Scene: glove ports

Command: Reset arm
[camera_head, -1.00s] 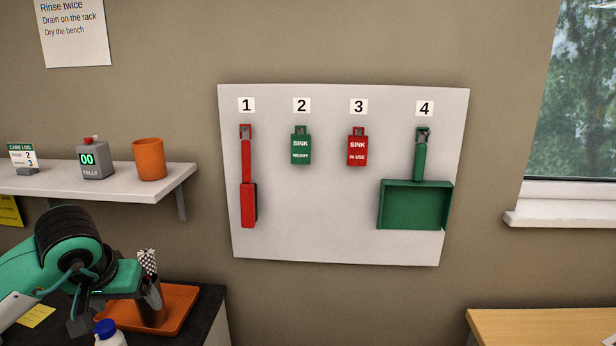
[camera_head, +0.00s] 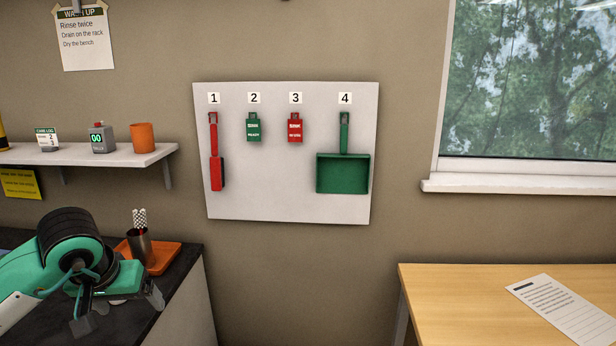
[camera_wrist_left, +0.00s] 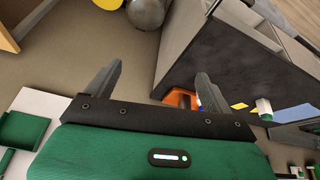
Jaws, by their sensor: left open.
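My left arm comes in at the lower left of the head view. Its gripper (camera_head: 122,306) is over the dark bench (camera_head: 188,262). In the left wrist view the two fingers of the left gripper (camera_wrist_left: 152,85) stand wide apart with nothing between them. The gripper is open and empty. My right gripper does not show in either view.
An orange tray (camera_head: 166,259) with a dark cup (camera_head: 139,247) is on the bench. A shelf (camera_head: 110,155) and a white board (camera_head: 275,195) with hung tools are on the wall. A wooden table (camera_head: 460,300) bearing a paper (camera_head: 560,310) stands at right.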

